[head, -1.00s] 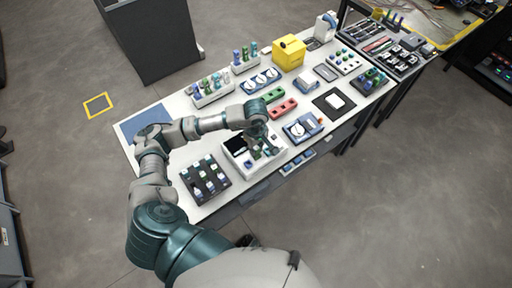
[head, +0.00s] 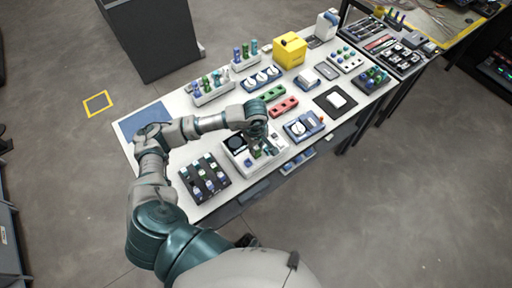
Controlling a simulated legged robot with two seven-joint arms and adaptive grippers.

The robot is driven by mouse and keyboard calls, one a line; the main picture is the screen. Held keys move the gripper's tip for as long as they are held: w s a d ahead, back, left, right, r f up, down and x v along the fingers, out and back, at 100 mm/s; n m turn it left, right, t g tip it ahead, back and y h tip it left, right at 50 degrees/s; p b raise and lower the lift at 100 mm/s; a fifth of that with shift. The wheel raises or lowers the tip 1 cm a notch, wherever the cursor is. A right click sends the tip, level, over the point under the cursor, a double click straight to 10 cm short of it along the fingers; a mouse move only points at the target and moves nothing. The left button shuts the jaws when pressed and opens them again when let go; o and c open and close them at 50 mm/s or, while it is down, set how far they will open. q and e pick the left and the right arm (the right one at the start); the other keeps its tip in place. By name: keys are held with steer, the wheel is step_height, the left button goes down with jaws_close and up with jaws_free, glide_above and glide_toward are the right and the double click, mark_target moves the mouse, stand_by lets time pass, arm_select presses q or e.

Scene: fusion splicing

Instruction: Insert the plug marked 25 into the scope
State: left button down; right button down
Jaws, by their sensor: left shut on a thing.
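The scope is most likely the white device (head: 230,159) with a dark screen, near the middle of the table's front half. Its screen (head: 236,143) shows a pale round shape. Small green and dark parts sit on its front. My left gripper (head: 267,146) is over the scope's right side, pointing down, and is shut on a small plug. The plug is mostly hidden by the fingers. I cannot read its number or tell how deep it sits in the scope. My right gripper is out of view.
A black tray (head: 190,176) with several plugs lies left of the scope. Racks of plugs (head: 213,97) stand behind my forearm. Red (head: 284,106) and green blocks, a blue-framed device (head: 302,127) and a yellow box (head: 290,51) are to the right. A blue mat (head: 140,121) lies at left.

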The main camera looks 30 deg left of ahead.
arm_select(q)
steer(key=shift+f+b, duration=0.1)
steer(key=shift+b, duration=0.2)
steer(key=c, duration=0.9)
jaws_free()
steer(key=shift+c, duration=0.2)
steer(key=shift+r+p, duration=1.5)
steer(key=shift+r, duration=1.55)
